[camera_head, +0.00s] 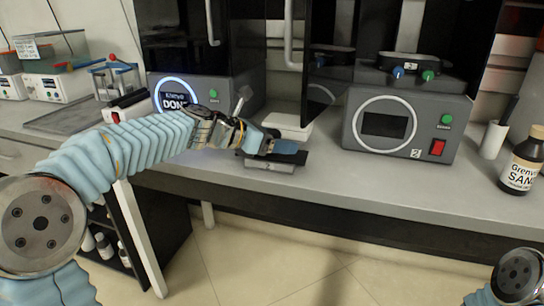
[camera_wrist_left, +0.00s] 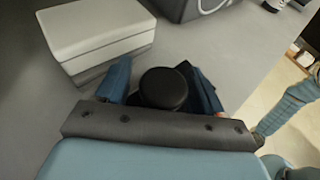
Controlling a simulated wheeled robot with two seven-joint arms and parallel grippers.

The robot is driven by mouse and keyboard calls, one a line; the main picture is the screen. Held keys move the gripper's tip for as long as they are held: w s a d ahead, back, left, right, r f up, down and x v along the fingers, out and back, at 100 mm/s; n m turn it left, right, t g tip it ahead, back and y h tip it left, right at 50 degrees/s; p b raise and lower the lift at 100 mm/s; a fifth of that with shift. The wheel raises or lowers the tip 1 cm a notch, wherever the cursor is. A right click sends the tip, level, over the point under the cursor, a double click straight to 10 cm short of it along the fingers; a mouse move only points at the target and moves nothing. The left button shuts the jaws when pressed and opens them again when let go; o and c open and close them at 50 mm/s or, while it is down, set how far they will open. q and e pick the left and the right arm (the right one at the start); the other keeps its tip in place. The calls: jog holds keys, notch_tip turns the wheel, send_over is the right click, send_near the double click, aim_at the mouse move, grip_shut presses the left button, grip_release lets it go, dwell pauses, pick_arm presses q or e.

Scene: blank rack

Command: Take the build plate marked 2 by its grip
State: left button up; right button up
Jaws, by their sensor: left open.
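My left gripper (camera_head: 284,150) is low over the bench in front of the gap between the two machines. A dark flat plate (camera_head: 297,159) shows under and beside its fingers, on a grey block (camera_head: 270,167). I see no number on this plate. In the left wrist view the blue fingers (camera_wrist_left: 162,88) are apart, with a round black knob (camera_wrist_left: 164,87) between them. I cannot tell whether either finger touches it. The gripper hides most of the plate. My right gripper is out of view.
A white block (camera_head: 288,126) stands just behind the gripper; it is also at upper left in the left wrist view (camera_wrist_left: 96,35). The right machine (camera_head: 447,125) is marked 2. The left machine's screen (camera_head: 175,97) reads DONE. A brown bottle (camera_head: 523,160) stands far right.

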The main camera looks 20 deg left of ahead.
pick_arm(q)
jog(key=c, duration=1.2)
jog(key=shift+r, duration=0.15)
jog(key=shift+c, duration=0.2)
